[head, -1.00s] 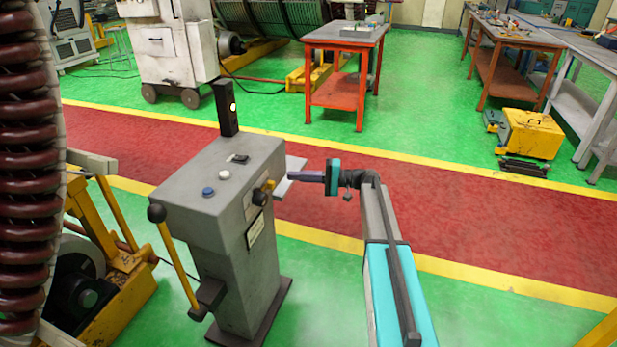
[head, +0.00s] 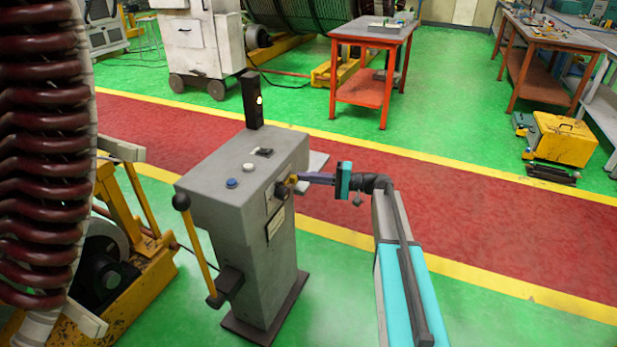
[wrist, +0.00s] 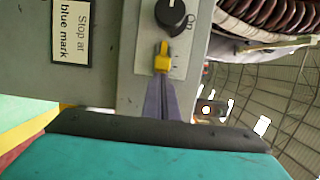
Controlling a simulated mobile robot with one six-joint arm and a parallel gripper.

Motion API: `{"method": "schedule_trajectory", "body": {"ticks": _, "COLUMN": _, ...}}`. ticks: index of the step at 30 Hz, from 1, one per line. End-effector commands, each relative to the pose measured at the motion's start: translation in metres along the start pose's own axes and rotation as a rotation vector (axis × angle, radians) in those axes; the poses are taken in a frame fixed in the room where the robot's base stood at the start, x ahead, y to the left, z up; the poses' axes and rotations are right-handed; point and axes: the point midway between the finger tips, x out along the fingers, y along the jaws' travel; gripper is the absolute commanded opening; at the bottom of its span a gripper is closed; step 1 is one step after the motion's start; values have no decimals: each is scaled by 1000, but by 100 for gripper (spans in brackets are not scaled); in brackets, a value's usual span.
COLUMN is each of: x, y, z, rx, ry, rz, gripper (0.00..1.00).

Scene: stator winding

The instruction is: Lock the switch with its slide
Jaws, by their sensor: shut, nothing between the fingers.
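The black rotary switch (wrist: 171,15) is on a pale plate on the grey pedestal's side, with "On" printed beside it; it also shows in the head view (head: 281,190). The yellow slide (wrist: 162,57) is just below it in the wrist view, in line with the knob. The slide also shows in the head view (head: 292,178). My gripper (wrist: 162,84) is shut and empty, its purple fingertips at the slide's lower end. I cannot tell whether they touch it. In the head view my gripper (head: 304,178) reaches the pedestal from the right.
The grey pedestal (head: 240,165) has blue and white buttons, a black lamp post (head: 252,100) and a yellow-handled lever (head: 195,245) on its left. A "Stop at blue mark" label (wrist: 72,30) is beside the switch. Open floor lies to the right.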

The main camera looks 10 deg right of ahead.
Motion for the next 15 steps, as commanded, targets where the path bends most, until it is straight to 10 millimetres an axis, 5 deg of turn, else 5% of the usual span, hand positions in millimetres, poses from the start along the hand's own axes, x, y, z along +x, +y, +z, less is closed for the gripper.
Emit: {"method": "schedule_trajectory", "body": {"ticks": 15, "x": 5, "y": 1, "z": 20, "rx": 0, "ry": -1, "rz": 0, "gripper": 0}}
